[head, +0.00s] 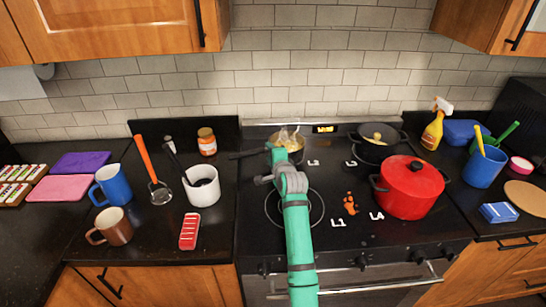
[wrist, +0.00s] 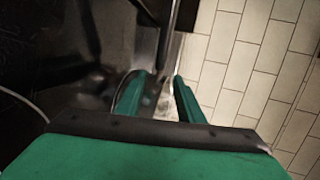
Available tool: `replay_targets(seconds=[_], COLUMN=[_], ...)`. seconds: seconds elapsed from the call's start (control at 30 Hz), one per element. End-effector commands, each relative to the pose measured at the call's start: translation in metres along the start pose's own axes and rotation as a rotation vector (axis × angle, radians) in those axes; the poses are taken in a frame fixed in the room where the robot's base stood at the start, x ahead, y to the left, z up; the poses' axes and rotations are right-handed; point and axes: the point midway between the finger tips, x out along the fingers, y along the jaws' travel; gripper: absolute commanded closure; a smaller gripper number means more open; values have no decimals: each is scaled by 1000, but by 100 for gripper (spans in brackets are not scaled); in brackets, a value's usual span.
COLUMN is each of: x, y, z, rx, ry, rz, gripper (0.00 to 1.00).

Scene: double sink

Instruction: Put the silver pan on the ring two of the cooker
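The silver pan (head: 293,146) stands at the back left of the cooker (head: 330,245) in the head view, with food in it. Its dark handle (head: 247,154) points left; my arm hides part of the pan. My gripper (head: 277,160) is at the pan's near left side. In the wrist view, its two green fingers (wrist: 157,88) are apart, with a dark bar, perhaps the handle, beyond the tips. I see no firm grip. The front left ring (head: 270,212) is bare, partly behind my arm.
A red lidded pot (head: 412,190) stands on the front right. Dark pots (head: 372,153) are at the back right. The tiled wall (head: 290,80) is close behind.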

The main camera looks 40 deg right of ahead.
Motion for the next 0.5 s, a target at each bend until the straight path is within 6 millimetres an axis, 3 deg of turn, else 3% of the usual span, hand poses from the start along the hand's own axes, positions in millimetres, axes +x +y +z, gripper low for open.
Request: replay_targets(seconds=[0.2,0.5], x=[-25,-33], y=[0,0], z=[0,0], rx=[1,0], ry=[0,0], rz=[-1,0], gripper=[66,66])
